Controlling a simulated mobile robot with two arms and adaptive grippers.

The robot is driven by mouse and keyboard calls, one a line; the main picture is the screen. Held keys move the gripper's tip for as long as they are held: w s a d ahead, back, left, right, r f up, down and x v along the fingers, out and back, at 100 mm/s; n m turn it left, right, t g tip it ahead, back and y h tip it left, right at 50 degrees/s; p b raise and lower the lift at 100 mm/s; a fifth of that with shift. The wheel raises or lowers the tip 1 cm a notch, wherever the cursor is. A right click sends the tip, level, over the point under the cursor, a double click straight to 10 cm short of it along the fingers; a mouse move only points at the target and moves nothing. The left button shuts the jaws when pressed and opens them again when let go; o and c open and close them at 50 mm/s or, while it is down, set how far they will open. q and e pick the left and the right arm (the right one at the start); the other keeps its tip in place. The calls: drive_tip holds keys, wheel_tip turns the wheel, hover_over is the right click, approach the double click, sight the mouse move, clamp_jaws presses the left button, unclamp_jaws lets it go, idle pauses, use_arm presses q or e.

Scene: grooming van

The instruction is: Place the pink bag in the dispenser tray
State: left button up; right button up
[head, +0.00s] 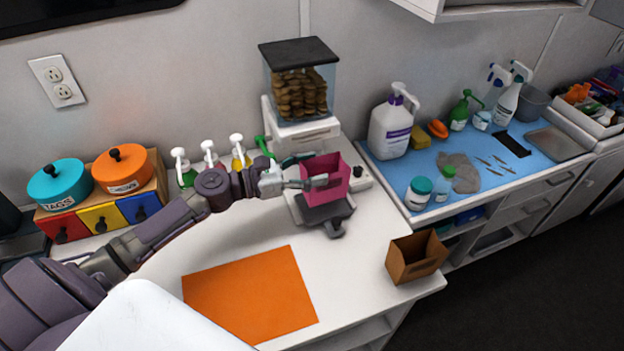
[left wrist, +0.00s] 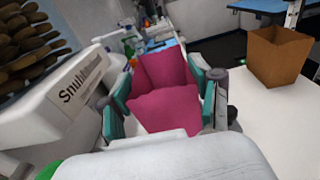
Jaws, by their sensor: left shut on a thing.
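The pink bag (head: 338,184) is upright and open at the top in the head view. My left gripper (head: 308,172) is shut on it, with a teal-padded finger on either side in the left wrist view, where the bag (left wrist: 165,98) fills the middle. The dispenser (head: 300,100) has a clear bin of brown treats on a white body. Its dark grey tray (head: 326,214) sticks out at the front, and the bag is over it. I cannot tell whether the bag touches the tray. My right gripper is not in view.
An orange mat (head: 250,293) lies on the white counter at the front. An open brown box (head: 416,257) stands at the counter's right edge. Pump bottles (head: 240,153) and tag jars (head: 122,170) stand left of the dispenser. A blue-topped counter (head: 510,165) holds bottles and tools.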

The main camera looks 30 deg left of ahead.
use_arm(q)
wheel_tip(320, 180, down, 3)
drive_tip(key=shift+w+r, duration=0.1)
drive_tip(key=shift+f, duration=0.35)
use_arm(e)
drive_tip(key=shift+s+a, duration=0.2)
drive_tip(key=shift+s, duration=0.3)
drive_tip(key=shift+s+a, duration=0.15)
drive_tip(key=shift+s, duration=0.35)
use_arm(q)
drive_tip(key=shift+f, duration=0.15)
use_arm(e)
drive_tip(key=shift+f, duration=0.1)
use_arm(q)
drive_tip(key=o, duration=0.7)
drive_tip(key=shift+f, duration=0.1)
drive_tip(key=o, duration=0.4)
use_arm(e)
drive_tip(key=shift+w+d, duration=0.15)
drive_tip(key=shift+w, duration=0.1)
